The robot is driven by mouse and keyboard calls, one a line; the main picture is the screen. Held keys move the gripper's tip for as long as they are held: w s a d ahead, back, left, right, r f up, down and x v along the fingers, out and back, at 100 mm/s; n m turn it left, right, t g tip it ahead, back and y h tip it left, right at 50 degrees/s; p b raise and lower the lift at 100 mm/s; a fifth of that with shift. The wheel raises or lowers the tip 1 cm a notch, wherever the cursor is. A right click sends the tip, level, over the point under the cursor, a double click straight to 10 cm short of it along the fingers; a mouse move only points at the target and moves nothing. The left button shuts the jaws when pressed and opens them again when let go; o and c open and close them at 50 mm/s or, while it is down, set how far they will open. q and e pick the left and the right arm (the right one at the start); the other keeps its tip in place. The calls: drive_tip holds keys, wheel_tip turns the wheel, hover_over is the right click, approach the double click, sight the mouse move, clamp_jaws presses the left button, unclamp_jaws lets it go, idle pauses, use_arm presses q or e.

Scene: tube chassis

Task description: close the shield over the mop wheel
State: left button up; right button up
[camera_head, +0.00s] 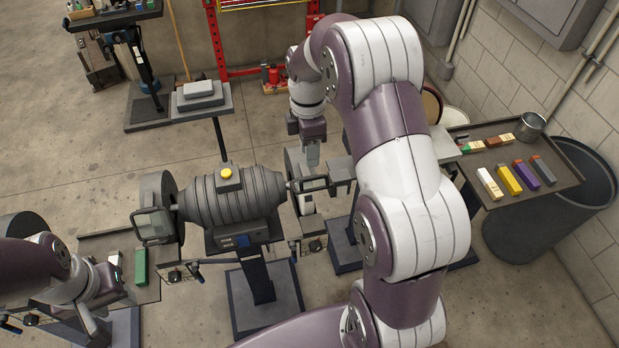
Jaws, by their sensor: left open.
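A grey double-ended polishing machine (232,198) stands on a pedestal, with a wheel at each end. The left wheel (165,190) has a framed clear shield (154,226) in front of its lower part. The right wheel (297,170) has a similar framed shield (309,184) beside it; I cannot tell which is the mop wheel. My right gripper (312,155) points down just above the right wheel and its shield, apparently holding nothing; whether its fingers are apart is unclear. My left gripper (108,312) is open and empty at the lower left, below a green bar (141,267).
A tray (556,186) with coloured bars and a metal cup (530,126) stands at the right by a dark bin (560,220). A stand with grey blocks (200,95) is behind the machine. My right arm hides much of the centre right.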

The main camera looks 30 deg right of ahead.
drive_tip(key=b, duration=0.1)
hover_over(313, 178)
drive_tip(key=w, duration=0.1)
wheel_tip(313, 178, down, 4)
drive_tip(key=shift+f, duration=0.1)
drive_tip(key=f, duration=0.1)
drive_tip(key=p, duration=0.1)
drive_tip(key=f+p, duration=0.1)
drive_tip(key=shift+s+d+f, duration=0.25)
drive_tip(key=shift+d+f, duration=0.1)
drive_tip(key=shift+s+a+f, duration=0.2)
drive_tip(key=shift+a+f, duration=0.05)
drive_tip(key=shift+a, duration=0.2)
drive_tip(key=shift+w+d, duration=0.1)
drive_tip(key=shift+d, duration=0.05)
drive_tip(key=shift+d+f, duration=0.15)
drive_tip(key=shift+d, duration=0.05)
clamp_jaws()
use_arm(q)
drive_tip(key=shift+w+d+f, duration=0.15)
drive_tip(key=shift+d+f, duration=0.2)
drive_tip(key=shift+d, duration=0.2)
use_arm(e)
drive_tip(key=shift+w+r, duration=0.2)
